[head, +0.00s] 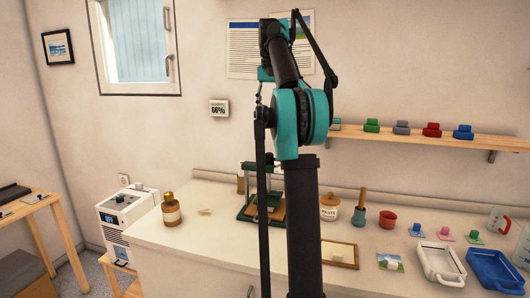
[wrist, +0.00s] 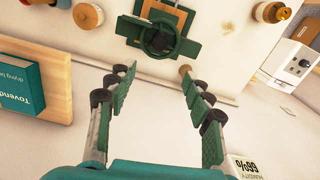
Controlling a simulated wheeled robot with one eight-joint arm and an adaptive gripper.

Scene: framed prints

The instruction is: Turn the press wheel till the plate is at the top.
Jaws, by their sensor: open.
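The green press (head: 246,204) stands on the white counter against the wall in the head view, partly hidden behind my arm. In the wrist view the press (wrist: 188,47) is seen from above, with its dark round wheel (wrist: 157,40) over the middle of the frame. A brownish bed shows low in the press in the head view. The plate's height is hard to tell because my arm covers much of it. My gripper (wrist: 155,70) is open and empty, its two fingers apart. In the wrist view the wheel lies beyond the fingertips, apparently untouched.
A brown bottle (head: 171,211) stands left of the press. A paste jar (head: 329,206), a red cup (head: 388,219) and trays (head: 441,264) stand to the right. A wall shelf (head: 440,140) and a teal book (wrist: 22,86) are near my arm. Counter left of the press is mostly clear.

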